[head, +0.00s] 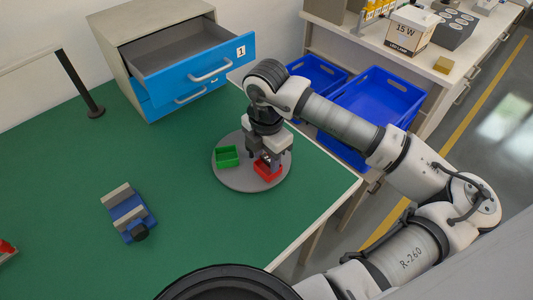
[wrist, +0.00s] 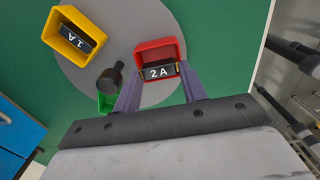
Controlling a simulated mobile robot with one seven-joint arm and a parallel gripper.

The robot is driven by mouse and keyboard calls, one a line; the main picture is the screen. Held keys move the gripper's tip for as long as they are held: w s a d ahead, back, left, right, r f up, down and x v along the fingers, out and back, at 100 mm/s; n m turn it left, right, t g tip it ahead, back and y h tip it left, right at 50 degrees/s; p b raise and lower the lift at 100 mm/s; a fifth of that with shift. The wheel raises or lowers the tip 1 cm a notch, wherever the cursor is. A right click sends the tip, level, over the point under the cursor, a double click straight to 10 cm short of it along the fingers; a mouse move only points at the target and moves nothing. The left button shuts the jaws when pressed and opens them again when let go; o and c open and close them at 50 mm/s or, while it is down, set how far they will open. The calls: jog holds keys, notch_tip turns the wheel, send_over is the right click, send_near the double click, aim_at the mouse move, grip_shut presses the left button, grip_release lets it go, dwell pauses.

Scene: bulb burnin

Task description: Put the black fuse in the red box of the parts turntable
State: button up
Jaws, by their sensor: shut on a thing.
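The black fuse (wrist: 158,72), marked "2 A", is held between the two fingertips of my gripper (wrist: 159,76) in the wrist view. It overlaps the near part of the red box (wrist: 160,46); I cannot tell how deep it sits. In the head view my gripper (head: 266,158) points down right at the red box (head: 268,173), on the front right of the grey turntable (head: 235,182), and hides the fuse. A green box (head: 228,156) stands to its left. A yellow box (wrist: 62,22) holding a black "1 A" fuse (wrist: 78,38) shows in the wrist view.
A dark knob (wrist: 108,82) rises at the turntable's middle. A blue vise (head: 128,213) stands left on the green table (head: 190,220). Behind is a cabinet with an open drawer (head: 205,70); a black post (head: 80,85) stands at left. Blue crates (head: 375,100) lie beyond the table's right edge.

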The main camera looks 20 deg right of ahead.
aim_at(266, 160)
jog(key=shift+f+b, duration=0.6)
jog(key=shift+b, duration=0.45)
jog(key=shift+s, duration=0.1)
jog(key=o, duration=1)
jog(key=shift+a+f, duration=0.1)
jog(key=shift+s, duration=0.1)
jog(key=r+p, duration=0.1)
jog(key=p, duration=0.1)
jog(key=shift+r+p, duration=0.4)
jog(key=r+b, duration=0.1)
jog(key=r, duration=0.5)
jog(key=r+b, duration=0.1)
jog(key=r, duration=0.4)
jog(key=shift+w+r, duration=0.2)
jog(key=shift+r, duration=0.15)
